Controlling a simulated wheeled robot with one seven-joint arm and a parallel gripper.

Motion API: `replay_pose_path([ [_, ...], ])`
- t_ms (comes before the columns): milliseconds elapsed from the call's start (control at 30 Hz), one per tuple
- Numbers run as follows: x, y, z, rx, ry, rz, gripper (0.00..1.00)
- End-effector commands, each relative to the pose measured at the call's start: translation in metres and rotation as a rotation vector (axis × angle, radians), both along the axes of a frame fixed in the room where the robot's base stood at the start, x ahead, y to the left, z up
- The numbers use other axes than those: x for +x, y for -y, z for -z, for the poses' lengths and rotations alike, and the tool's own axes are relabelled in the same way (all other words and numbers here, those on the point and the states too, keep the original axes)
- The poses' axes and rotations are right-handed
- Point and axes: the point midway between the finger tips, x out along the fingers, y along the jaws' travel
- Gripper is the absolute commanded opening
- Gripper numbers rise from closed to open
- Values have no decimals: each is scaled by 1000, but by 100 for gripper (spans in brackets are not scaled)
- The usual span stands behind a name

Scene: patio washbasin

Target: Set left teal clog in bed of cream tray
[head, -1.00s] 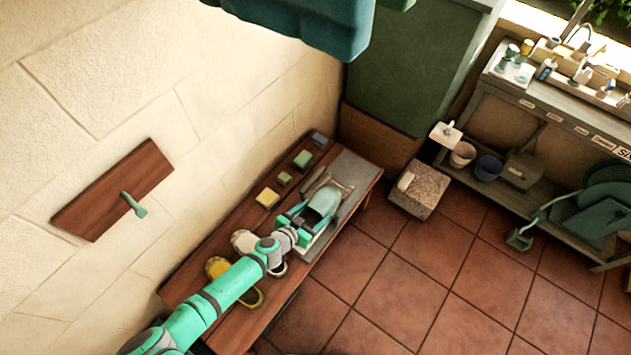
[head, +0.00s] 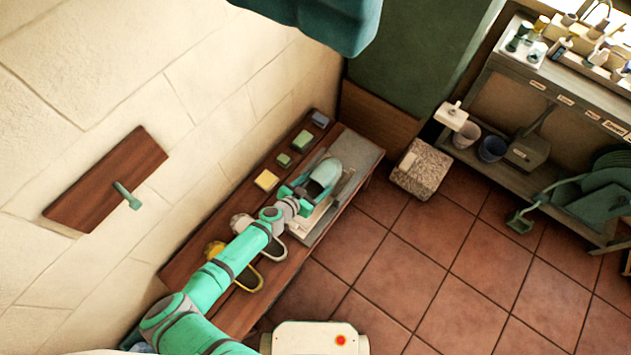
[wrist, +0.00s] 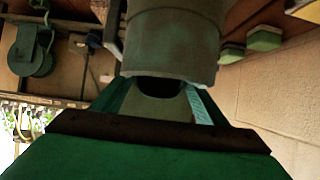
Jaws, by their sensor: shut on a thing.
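The teal clog (head: 324,176) is held by my gripper (head: 291,199) at the far end of the wooden bench. In the wrist view the clog (wrist: 175,38) fills the space ahead of the jaws (wrist: 165,88), its surface greyish in shadow. The cream tray (head: 306,229) lies on the bench below and around the clog in the head view. My gripper and the clog hide part of its bed. I cannot tell whether the clog touches the tray or hangs just above it.
A yellow pair (head: 246,277) and a pale pair (head: 243,222) of footwear stand on the bench (head: 205,262) by my arm. A speckled block (head: 420,168) stands on the open tiled floor.

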Motion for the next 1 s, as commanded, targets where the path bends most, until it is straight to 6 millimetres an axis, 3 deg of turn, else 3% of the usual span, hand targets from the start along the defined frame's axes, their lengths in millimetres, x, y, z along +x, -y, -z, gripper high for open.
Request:
replay_pose_path([
  [1000,0,0,66,0,0,0,39],
])
